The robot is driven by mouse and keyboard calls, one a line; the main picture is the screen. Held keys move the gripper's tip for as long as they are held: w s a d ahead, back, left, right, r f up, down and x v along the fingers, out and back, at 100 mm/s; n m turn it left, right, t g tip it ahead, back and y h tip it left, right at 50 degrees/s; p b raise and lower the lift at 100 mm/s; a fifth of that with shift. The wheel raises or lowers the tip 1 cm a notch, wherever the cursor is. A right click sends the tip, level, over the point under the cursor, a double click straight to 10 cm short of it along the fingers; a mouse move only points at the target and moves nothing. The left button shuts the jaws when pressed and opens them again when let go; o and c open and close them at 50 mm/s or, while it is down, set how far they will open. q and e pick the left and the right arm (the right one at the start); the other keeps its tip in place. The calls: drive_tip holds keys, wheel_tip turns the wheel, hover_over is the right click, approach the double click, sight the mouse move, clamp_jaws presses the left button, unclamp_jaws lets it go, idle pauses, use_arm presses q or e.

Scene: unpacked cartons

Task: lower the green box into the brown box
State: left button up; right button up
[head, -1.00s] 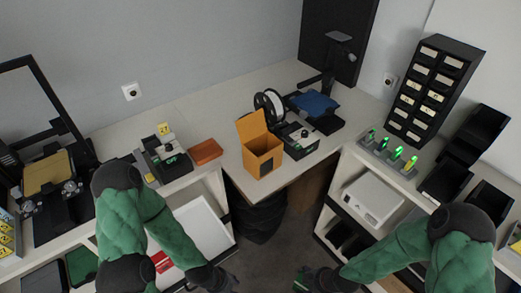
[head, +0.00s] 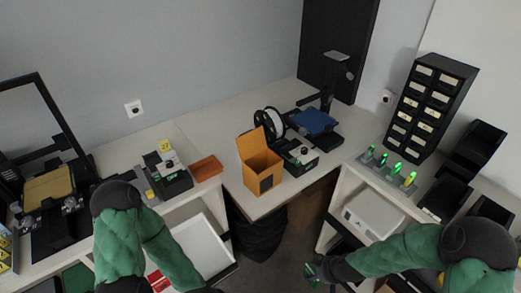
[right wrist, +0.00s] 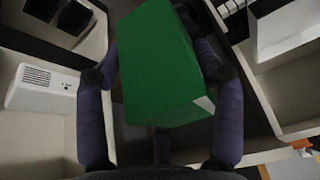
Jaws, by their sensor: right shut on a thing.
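In the head view my right gripper (head: 318,272) is low, below the table top and in front of the gap between the benches; only a little green shows there. An orange-brown open box (head: 263,172) stands upright on the table corner with its flap raised, farther away and up-left of the right gripper.
A black printer with a white spool (head: 268,121) stands behind the open box. A small orange-brown tray (head: 206,168) lies left of it. Green-lit devices (head: 388,166) line the right bench, above a white machine (head: 373,213) on a shelf. A dark bin is under the table.

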drive_tip(key=w+a+r+m+h, duration=0.1)
drive_tip(key=w+r+m+h, duration=0.1)
drive_tip(key=w+r+m, duration=0.4)
drive_tip(key=shift+w+a+r, duration=0.35)
drive_tip(key=shift+r, duration=1.85)
drive_tip(key=shift+w+t, duration=0.1)
drive_tip(key=shift+t, duration=0.2)
